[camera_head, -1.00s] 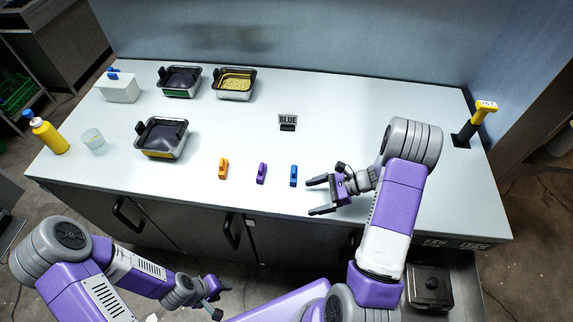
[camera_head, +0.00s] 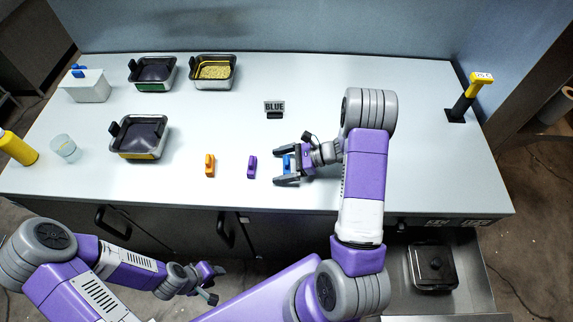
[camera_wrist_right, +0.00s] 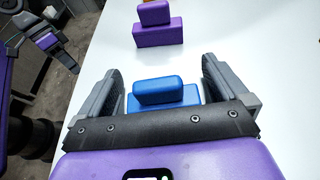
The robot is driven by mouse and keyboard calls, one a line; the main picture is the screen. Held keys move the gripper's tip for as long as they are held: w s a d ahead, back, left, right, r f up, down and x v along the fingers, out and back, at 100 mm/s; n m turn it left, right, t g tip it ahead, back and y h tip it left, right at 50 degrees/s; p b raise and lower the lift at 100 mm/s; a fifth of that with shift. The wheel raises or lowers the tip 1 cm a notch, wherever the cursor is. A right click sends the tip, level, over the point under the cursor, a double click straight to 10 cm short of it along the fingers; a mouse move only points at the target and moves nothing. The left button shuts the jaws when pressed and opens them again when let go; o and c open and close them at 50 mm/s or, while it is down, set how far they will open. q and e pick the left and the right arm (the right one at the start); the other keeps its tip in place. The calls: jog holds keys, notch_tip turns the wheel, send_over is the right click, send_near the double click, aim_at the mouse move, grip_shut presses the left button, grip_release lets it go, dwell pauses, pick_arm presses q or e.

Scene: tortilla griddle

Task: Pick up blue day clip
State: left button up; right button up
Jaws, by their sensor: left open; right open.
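The blue day clip (camera_head: 287,163) stands on the counter near its front edge. In the right wrist view the blue clip (camera_wrist_right: 163,96) sits between the two fingers of my right gripper, with a gap to each finger. My right gripper (camera_head: 280,166) is open around it; the gripper's dark front bar hides the clip's lower part in the wrist view. My left gripper (camera_head: 209,283) is open and empty, low in front of the counter, away from the clips.
A purple clip (camera_head: 252,167) and an orange clip (camera_head: 210,166) stand in a row to the left. A "BLUE" sign (camera_head: 274,108) stands behind. Several pans and a white box (camera_head: 86,86) are at the left.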

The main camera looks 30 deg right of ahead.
jog(key=c, duration=0.9)
jog(key=shift+c, duration=0.2)
